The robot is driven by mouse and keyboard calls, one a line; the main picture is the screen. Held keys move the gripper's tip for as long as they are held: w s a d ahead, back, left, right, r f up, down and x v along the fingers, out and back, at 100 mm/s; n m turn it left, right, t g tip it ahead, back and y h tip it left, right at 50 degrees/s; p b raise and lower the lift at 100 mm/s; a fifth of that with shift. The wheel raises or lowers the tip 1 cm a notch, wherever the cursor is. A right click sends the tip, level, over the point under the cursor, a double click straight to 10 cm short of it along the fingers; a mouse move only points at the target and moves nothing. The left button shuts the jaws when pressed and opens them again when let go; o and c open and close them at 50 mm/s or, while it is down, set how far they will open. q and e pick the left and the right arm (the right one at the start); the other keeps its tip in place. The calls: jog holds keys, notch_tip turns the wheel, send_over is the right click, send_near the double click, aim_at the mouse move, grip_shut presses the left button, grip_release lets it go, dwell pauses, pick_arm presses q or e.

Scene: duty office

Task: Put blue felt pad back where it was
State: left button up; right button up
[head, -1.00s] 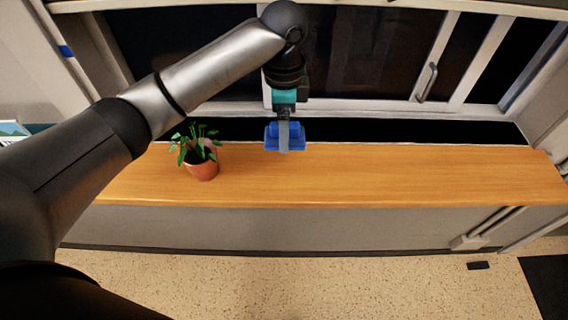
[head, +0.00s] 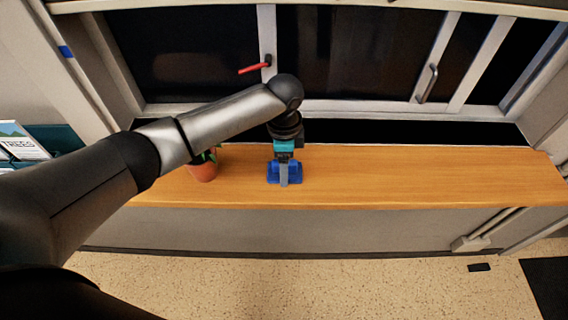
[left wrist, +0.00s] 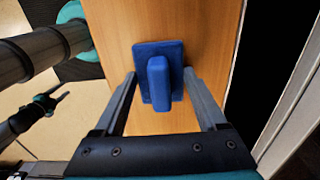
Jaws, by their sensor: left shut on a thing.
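The blue felt pad (head: 273,174) is a flat blue block with a raised grip bar, seen over the wooden sill (head: 400,175). My left gripper (head: 284,180) points down and is shut on it. In the left wrist view the pad (left wrist: 147,54) sits between the two fingers (left wrist: 160,76), with bare wood around it. I cannot tell whether its underside touches the wood. My right gripper (left wrist: 48,103) shows small at the left of the left wrist view, away from the sill, too small to tell its state.
A potted plant in a terracotta pot (head: 203,171) stands left of the pad, partly hidden by my left arm. A red window handle (head: 254,68) is above. The sill to the right is clear. Books (head: 22,141) are at the far left.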

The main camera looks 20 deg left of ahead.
pick_arm(q)
jog(key=shift+f, duration=0.2)
jog(key=o, duration=1.2)
jog(key=shift+o, duration=0.2)
jog(key=shift+r, duration=0.1)
notch_tip(320, 180, up, 12)
jog(key=shift+r, duration=0.1)
